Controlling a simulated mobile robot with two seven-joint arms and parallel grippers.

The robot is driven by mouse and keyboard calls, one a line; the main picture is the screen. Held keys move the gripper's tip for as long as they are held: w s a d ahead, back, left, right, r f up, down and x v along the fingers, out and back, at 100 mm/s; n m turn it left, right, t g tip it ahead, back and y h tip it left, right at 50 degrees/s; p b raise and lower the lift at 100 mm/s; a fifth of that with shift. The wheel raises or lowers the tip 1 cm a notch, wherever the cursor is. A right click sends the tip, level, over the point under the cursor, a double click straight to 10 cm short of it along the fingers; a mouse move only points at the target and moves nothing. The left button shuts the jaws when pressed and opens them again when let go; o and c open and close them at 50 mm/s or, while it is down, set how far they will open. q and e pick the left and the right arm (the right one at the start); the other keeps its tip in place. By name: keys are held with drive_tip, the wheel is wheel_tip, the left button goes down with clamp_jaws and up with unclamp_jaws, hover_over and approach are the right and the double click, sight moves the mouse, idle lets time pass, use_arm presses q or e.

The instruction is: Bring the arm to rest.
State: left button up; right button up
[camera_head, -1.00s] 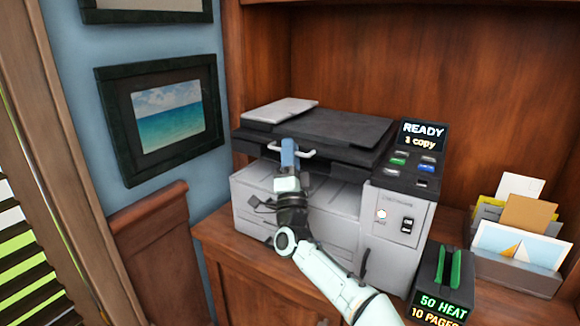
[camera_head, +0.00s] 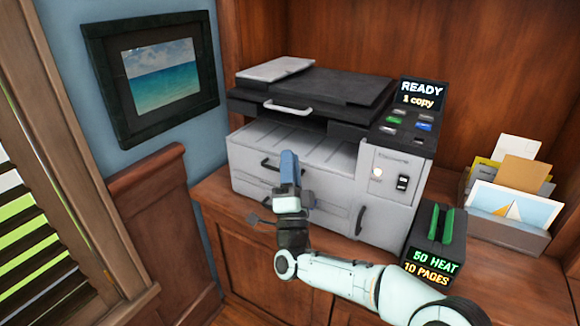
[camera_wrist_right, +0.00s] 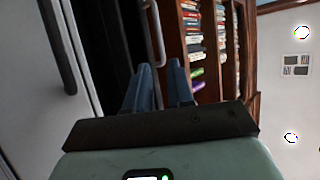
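My right arm (camera_head: 345,277) comes in from the lower right of the head view. Its gripper (camera_head: 288,155), with blue fingers, is in front of the grey and black printer (camera_head: 330,160) and covers part of its front. In the right wrist view the two fingers (camera_wrist_right: 160,66) stand apart with nothing between them. The printer's lid looks closed, with a light handle (camera_head: 288,107) at its front edge. Its display (camera_head: 421,93) reads "READY 1 copy". My left gripper is not in view.
The printer stands on a wooden cabinet top (camera_head: 213,190). To its right are a black box with green parts (camera_head: 433,238) reading "50 HEAT 10 PAGES" and a card holder (camera_head: 505,232). A framed sea picture (camera_head: 160,80) hangs at the left.

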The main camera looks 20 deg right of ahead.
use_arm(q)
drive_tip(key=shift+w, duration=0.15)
use_arm(e)
drive_tip(key=shift+a+f, duration=0.1)
drive_tip(key=shift+f, duration=0.05)
